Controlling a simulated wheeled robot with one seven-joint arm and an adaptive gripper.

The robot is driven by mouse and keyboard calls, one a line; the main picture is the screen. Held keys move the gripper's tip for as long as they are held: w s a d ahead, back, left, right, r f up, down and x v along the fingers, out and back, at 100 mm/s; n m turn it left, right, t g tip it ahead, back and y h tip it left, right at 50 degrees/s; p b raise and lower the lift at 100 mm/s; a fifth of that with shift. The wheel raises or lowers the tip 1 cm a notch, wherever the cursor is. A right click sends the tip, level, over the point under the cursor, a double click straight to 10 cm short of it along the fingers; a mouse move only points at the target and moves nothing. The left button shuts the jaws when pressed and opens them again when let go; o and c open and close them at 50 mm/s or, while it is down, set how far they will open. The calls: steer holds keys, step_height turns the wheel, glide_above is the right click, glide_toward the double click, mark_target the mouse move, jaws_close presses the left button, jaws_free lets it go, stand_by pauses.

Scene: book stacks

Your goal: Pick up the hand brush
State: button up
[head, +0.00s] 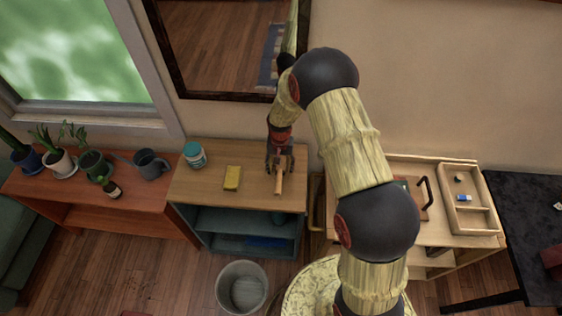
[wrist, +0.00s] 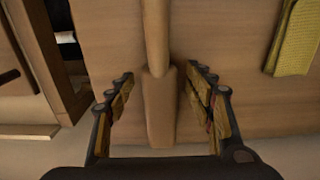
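The hand brush (head: 279,184) lies on the light wooden top of a small shelf unit, with its narrow tan handle pointing toward the front edge. In the wrist view the brush (wrist: 157,105) runs up the middle of the picture, its wider part between my fingers. My gripper (head: 279,160) is over the rear part of the brush, pointing down. In the wrist view my gripper (wrist: 159,78) is open, with one finger on each side of the brush and a visible gap on both sides. The far end of the brush is partly hidden by my gripper in the head view.
A yellow sponge (head: 232,178) and a teal jar (head: 195,155) stand left on the same top; the sponge (wrist: 295,38) also shows in the wrist view. A wall mirror (head: 220,45) hangs behind.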

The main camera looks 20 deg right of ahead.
steer(key=shift+c, duration=1.2)
steer(key=c, duration=1.1)
jaws_close()
